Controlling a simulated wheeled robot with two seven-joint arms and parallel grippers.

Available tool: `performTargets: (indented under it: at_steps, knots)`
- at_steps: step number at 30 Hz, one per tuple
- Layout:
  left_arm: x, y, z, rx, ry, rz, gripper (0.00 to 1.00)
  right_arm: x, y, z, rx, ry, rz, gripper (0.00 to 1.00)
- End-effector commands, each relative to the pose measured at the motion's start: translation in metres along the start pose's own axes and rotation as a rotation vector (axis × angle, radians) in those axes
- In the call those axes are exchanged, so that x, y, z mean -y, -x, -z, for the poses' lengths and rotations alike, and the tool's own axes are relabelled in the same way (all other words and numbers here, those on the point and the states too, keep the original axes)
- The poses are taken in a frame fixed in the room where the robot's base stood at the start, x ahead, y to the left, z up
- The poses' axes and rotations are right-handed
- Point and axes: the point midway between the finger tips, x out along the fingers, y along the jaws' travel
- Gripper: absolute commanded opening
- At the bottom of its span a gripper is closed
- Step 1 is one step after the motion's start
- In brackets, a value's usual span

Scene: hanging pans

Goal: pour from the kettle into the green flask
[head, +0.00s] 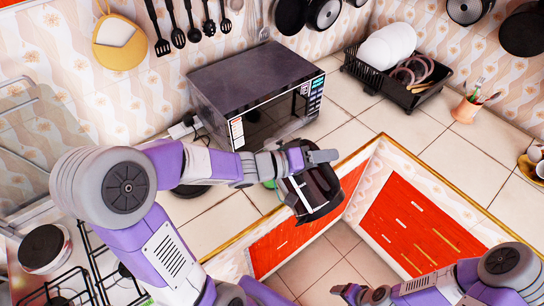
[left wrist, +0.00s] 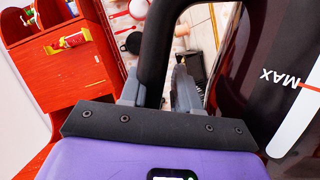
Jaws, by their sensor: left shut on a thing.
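The kettle (head: 318,192) is dark and glossy with a pale level strip, and hangs over the counter's inner edge in front of the microwave. My left gripper (head: 308,157) is shut on its black handle (left wrist: 155,50). The kettle's side with its MAX mark fills the right of the left wrist view (left wrist: 285,85). It looks tilted in the head view, but I cannot tell how far. A small green patch (head: 269,184) shows beside the kettle, mostly hidden by my left gripper; it may be the green flask. My right gripper (head: 347,291) is low at the bottom, away from the kettle.
A black microwave (head: 255,95) stands behind my left arm. A dish rack (head: 395,75) with plates is at the back right, and a utensil cup (head: 466,109) stands farther right. A stove (head: 70,285) is at lower left. The counter right of the microwave is mostly clear.

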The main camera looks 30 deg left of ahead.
Motion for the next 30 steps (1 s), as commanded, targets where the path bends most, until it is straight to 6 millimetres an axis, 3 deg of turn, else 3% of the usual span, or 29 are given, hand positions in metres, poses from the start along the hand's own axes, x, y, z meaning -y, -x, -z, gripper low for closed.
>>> performTargets:
  at_steps: [9, 30]
  knots:
    - [0.021, -0.014, -0.033, -0.003, -0.184, 0.067, 0.00, -0.014, -0.037, 0.002, 0.000, 0.000, 0.000, 0.72]
    - [0.047, -0.035, -0.080, -0.004, -0.453, 0.177, 0.00, -0.041, -0.109, 0.005, 0.000, 0.000, 0.000, 0.72]
